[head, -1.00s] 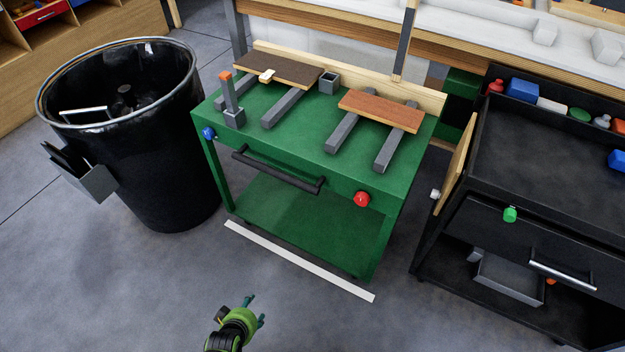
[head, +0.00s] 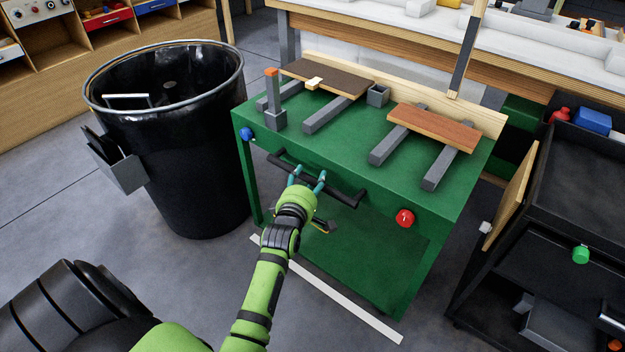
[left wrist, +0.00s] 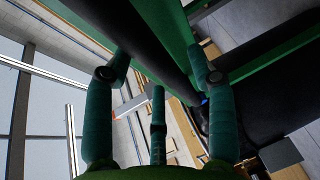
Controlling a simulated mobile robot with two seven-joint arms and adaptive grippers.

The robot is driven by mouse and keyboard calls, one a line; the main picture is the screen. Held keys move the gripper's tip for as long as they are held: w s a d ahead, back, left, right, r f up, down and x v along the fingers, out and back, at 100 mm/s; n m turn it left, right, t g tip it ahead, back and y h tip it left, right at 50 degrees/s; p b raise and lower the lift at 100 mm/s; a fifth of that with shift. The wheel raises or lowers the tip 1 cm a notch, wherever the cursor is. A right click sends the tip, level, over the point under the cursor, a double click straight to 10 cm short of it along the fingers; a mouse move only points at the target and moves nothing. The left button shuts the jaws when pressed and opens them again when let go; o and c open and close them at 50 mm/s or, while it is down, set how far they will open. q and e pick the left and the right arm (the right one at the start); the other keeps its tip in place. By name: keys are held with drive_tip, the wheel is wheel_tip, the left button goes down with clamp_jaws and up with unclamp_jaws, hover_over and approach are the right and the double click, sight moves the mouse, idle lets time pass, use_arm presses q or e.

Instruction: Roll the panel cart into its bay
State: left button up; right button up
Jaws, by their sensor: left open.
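The panel cart (head: 335,135) is green, with a flat top, an open lower part and a black bar handle (head: 345,197) across its front. It stands in front of the wooden bench. My left gripper (head: 308,178) is at the middle of the handle, with its teal fingers open. In the left wrist view the dark handle bar (left wrist: 165,55) runs diagonally between the spread fingers; I cannot tell whether they touch it. A white floor strip (head: 345,301) lies along the cart's front. My right gripper is not in view.
Brown panels (head: 435,128) lie on grey bars on the cart top. A red knob (head: 404,218) and a blue knob (head: 247,134) are on its front. A black bin (head: 190,150) stands close left; a black tool cart (head: 570,215) stands right. Floor in front is clear.

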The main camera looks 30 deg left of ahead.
use_arm(q)
drive_tip(key=shift+w+a+f, duration=0.1)
drive_tip(key=shift+w+a, duration=0.1)
drive_tip(key=shift+w, duration=0.45)
clamp_jaws()
